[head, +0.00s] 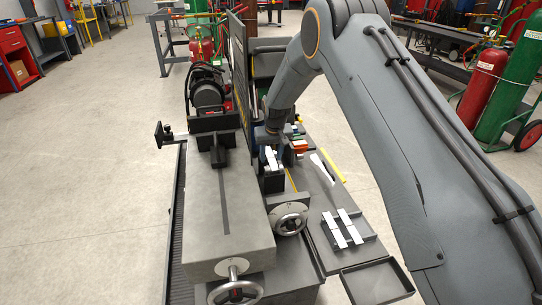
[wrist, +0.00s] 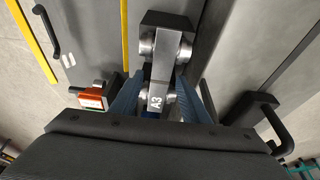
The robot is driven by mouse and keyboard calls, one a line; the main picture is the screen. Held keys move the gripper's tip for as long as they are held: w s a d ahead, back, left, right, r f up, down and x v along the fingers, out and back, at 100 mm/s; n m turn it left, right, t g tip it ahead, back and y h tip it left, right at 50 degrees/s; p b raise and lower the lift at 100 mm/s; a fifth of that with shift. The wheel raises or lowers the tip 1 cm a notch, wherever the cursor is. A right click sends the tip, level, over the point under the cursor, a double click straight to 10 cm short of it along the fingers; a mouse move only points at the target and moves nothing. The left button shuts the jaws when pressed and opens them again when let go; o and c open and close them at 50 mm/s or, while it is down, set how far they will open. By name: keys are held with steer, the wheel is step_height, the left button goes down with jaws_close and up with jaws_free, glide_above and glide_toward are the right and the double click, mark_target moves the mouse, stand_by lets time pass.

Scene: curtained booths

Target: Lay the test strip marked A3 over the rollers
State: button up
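The grey metal test strip marked A3 (wrist: 158,84) lies lengthwise over two shiny rollers, a far one (wrist: 185,52) and a near one (wrist: 174,98), which show on both sides of it. The rollers belong to a dark fixture (wrist: 168,20). In the head view the strip (head: 271,158) is a pale bar on the fixture below my gripper (head: 268,141). In the wrist view the blue fingers of my gripper (wrist: 157,97) stand on either side of the strip's labelled end, with gaps between.
A rack (head: 354,239) with two pale strips and an empty dark tray (head: 377,284) are at the front right. An orange-topped block (wrist: 92,98) is left of the fingers. Handwheels (head: 290,219) and a long grey machine bed (head: 205,205) flank the fixture.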

steer(key=v, duration=1.2)
steer(key=shift+r+b, duration=0.15)
steer(key=shift+b, duration=0.2)
steer(key=s+d+r+m+g+h, duration=0.1)
steer(key=s+d+r+m, duration=0.15)
steer(key=s+d, duration=1)
steer(key=s+d+r+m+g, duration=0.1)
steer(key=s+d+r, duration=0.3)
steer(key=s+d, duration=0.9)
steer(key=s+d+f+m+g, duration=0.1)
steer(key=s+d+m, duration=0.15)
steer(key=s, duration=1.45)
steer(key=a+r+n+p, duration=0.2)
steer(key=a+r+p, duration=0.1)
steer(key=a+p, duration=0.2)
steer(key=shift+w+a+n, duration=0.15)
steer(key=shift+a+n, duration=0.2)
steer(key=shift+n, duration=0.05)
